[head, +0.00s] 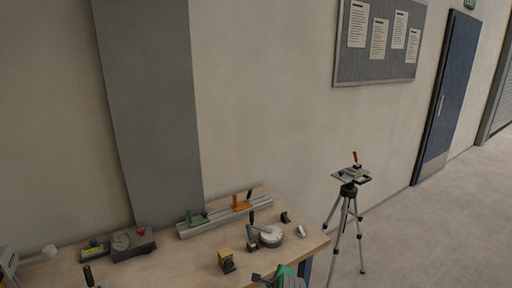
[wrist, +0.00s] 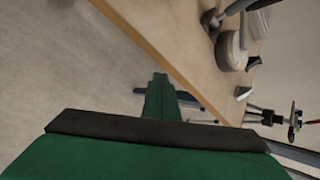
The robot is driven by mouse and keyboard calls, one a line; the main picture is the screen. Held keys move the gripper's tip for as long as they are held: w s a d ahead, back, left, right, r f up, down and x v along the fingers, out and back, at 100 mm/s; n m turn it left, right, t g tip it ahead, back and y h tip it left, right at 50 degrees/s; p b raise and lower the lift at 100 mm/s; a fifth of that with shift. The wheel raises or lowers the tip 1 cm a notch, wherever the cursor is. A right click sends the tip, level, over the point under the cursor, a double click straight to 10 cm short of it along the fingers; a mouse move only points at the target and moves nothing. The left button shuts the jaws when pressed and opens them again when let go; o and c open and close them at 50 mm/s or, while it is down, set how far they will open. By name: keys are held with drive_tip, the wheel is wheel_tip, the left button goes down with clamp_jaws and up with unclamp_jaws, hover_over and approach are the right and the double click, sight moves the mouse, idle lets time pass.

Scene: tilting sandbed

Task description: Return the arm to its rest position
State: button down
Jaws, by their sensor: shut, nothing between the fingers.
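My gripper (wrist: 159,80) shows in the wrist view as a green body with a dark band and narrow green fingers. The fingers are together, with nothing between them. They show against the floor and a blue table leg, beside the edge of the wooden workbench (wrist: 180,62). In the head view a green and grey shape shows at the bottom edge, cut off by the frame; I cannot tell whether it is part of my arm.
A tripod (head: 346,213) stands right of the bench. Floor further right is clear.

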drive_tip(key=s+d+f+n+t+h, duration=0.1)
drive_tip(key=s+f+n, duration=0.3)
drive_tip(key=s+f, duration=0.45)
drive_tip(key=s+f+n+t+h, duration=0.1)
drive_tip(key=s+f+n, duration=0.35)
drive_tip(key=s, duration=0.65)
drive_tip(key=s+a+n+t, duration=0.2)
drive_tip(key=s+n, duration=0.3)
drive_tip(key=s, duration=1.1)
drive_tip(key=s+a+r+n+t, duration=0.3)
drive_tip(key=s+r+n, duration=0.6)
drive_tip(key=s+r, duration=0.7)
drive_tip(key=s+a, duration=0.1)
drive_tip(key=s, duration=0.2)
drive_tip(key=shift+s+a+r, duration=0.15)
drive_tip(key=shift+s+r, duration=0.05)
drive_tip(key=shift+r, duration=0.15)
